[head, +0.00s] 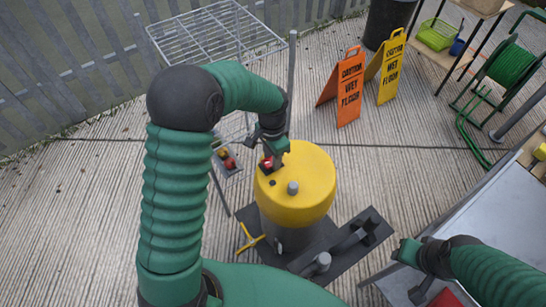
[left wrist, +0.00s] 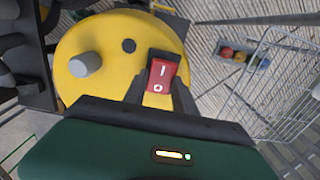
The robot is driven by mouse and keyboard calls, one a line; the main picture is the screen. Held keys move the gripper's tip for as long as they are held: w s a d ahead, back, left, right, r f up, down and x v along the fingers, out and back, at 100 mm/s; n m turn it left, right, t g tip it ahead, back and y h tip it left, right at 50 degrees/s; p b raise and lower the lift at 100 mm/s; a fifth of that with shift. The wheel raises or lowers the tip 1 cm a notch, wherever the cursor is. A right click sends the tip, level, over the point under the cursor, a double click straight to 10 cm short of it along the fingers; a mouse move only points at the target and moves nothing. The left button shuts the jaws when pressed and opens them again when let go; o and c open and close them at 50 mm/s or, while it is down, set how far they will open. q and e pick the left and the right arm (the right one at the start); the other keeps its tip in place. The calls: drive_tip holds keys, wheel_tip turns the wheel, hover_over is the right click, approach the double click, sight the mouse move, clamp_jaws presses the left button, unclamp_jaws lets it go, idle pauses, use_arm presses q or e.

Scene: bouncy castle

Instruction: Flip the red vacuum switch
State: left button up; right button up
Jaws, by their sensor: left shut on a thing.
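The red vacuum switch (head: 267,162) sits in a black housing on top of the yellow vacuum (head: 311,178). In the left wrist view the red rocker (left wrist: 161,76) shows its "I" and "O" marks, with "O" nearer my gripper. My left gripper (head: 272,157) is over the vacuum's far left top, at the switch. In the left wrist view its dark fingers (left wrist: 160,97) are shut on the switch, one on each side. The exact contact is partly hidden. My right gripper (head: 406,253) is at the lower right, away from the vacuum; its finger opening is unclear.
The vacuum stands on a dark base (head: 368,228). A metal table (head: 470,205) is at the right. A wire rack (head: 215,38) stands behind, left of orange (head: 348,88) and yellow (head: 389,70) wet-floor signs. Open deck lies at the left.

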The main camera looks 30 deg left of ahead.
use_arm(q)
drive_tip(key=shift+s+a+f, duration=0.1)
drive_tip(key=shift+s+a, duration=0.05)
clamp_jaws()
drive_tip(key=shift+s+t+p, duration=0.2)
drive_tip(key=shift+t+p, duration=0.1)
drive_tip(key=shift+p, duration=0.05)
drive_tip(key=shift+s+r+t+h+p, duration=0.2)
drive_tip(key=shift+t+h+p, duration=0.15)
drive_tip(key=shift+t+h, duration=0.15)
drive_tip(key=shift+s+a+f+t+h+p, duration=0.15)
drive_tip(key=shift+t+h+p, duration=0.15)
drive_tip(key=shift+t, duration=0.2)
drive_tip(key=shift+s+a+f+t+h+p, duration=0.1)
drive_tip(key=shift+t+h+p, duration=0.2)
drive_tip(key=shift+t, duration=0.2)
drive_tip(key=shift+w+d, duration=0.1)
use_arm(e)
drive_tip(key=v, duration=0.2)
drive_tip(key=shift+w+a+r, duration=0.1)
drive_tip(key=shift+a+r, duration=0.05)
drive_tip(key=shift+r, duration=0.3)
use_arm(q)
drive_tip(key=shift+t, duration=0.3)
drive_tip(key=o, duration=1)
unclamp_jaws()
drive_tip(key=shift+o, duration=0.2)
drive_tip(key=shift+w, duration=0.15)
use_arm(e)
drive_tip(key=shift+w+a, duration=0.1)
